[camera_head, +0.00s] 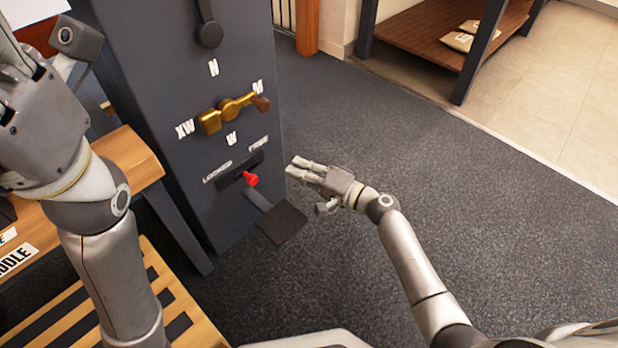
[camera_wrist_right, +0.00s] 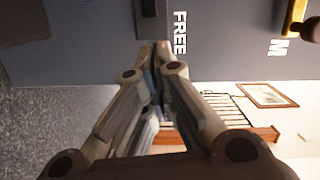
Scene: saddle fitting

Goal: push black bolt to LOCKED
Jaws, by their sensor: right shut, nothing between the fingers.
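The black bolt (camera_head: 239,170) is a dark bar on the front of the grey post, between the LOCKED label (camera_head: 217,172) on the left and the FREE label (camera_head: 258,142) on the right. A red knob (camera_head: 250,179) sticks out just below it. My right gripper (camera_head: 291,168) is shut and empty, to the right of the bolt and red knob, apart from the knob. In the right wrist view the shut fingertips (camera_wrist_right: 157,48) are by the end of a dark bar (camera_wrist_right: 152,20), beside the FREE label (camera_wrist_right: 180,32). My left gripper (camera_head: 50,55) is at the upper left, its fingers unclear.
A brass handle (camera_head: 235,106) with a brown knob sits above the bolt among size letters. A dark flat plate (camera_head: 281,223) juts out below the red knob. A wooden bench (camera_head: 128,160) stands left of the post. The dark floor at right is clear.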

